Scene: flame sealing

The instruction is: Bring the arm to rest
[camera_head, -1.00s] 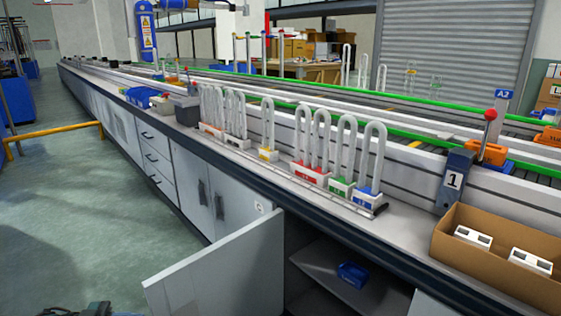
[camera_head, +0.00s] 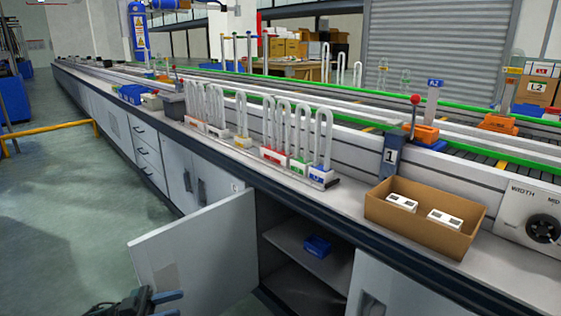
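My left gripper (camera_head: 172,303) shows at the bottom edge, left of centre, in the head view. It is dark, with two fingers apart and nothing visible between them. The frame's bottom edge cuts off part of it. It is in front of the open cabinet door (camera_head: 195,255), low over the floor side of the bench. My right gripper is not in view.
The open door juts out from the long bench. A blue bin (camera_head: 317,246) sits on the shelf inside. On the bench stand racks of white U-shaped tubes (camera_head: 325,140) and a cardboard box (camera_head: 420,228) with white blocks.

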